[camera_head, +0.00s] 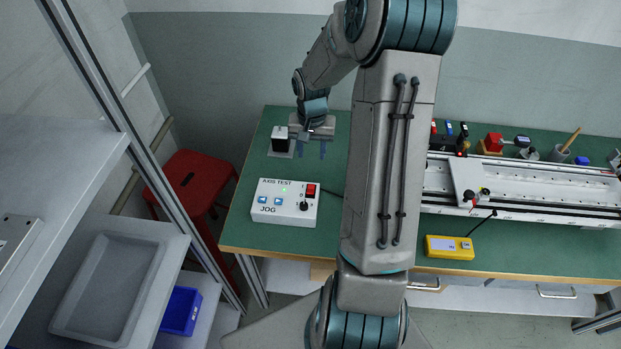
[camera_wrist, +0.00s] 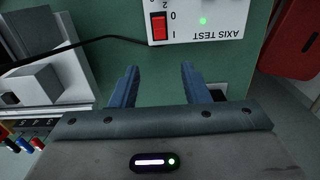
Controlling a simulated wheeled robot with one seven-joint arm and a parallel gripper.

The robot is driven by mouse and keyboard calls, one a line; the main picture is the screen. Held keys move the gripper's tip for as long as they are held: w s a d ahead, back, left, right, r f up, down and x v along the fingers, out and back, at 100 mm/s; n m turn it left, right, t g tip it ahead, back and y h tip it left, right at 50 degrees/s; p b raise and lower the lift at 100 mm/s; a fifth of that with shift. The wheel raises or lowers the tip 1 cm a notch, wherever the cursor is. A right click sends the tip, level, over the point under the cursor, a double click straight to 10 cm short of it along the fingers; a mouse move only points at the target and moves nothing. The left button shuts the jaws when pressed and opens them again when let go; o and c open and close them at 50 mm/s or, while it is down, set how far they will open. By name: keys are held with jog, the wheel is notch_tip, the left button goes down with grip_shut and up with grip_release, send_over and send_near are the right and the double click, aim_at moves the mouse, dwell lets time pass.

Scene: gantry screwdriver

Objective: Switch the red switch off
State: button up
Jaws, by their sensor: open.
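The red switch (camera_head: 311,189) is a rocker in a dark frame at the upper right of the white AXIS TEST / JOG box (camera_head: 270,214), which lies on the green bench. In the wrist view the red switch (camera_wrist: 158,27) appears upside down, with 0 and I marked beside it. A green light on the box is lit. Which way the rocker is tipped is too small to tell. My gripper (camera_head: 312,152) is behind the box, its blue fingers apart and empty. In the wrist view my gripper (camera_wrist: 159,70) points towards the switch, with a gap between.
A dark block on a light base (camera_head: 280,142) stands left of my gripper. A black cable runs from the box to the right. A yellow meter (camera_head: 450,247) and a white linear rail (camera_head: 530,200) lie right of my arm. A red stool (camera_head: 188,182) stands left of the bench.

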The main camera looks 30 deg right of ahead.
aim_at(311, 185)
notch_tip(311, 185, down, 13)
jog(key=shift+r+p, duration=0.1)
jog(key=shift+p, duration=0.55)
grip_shut()
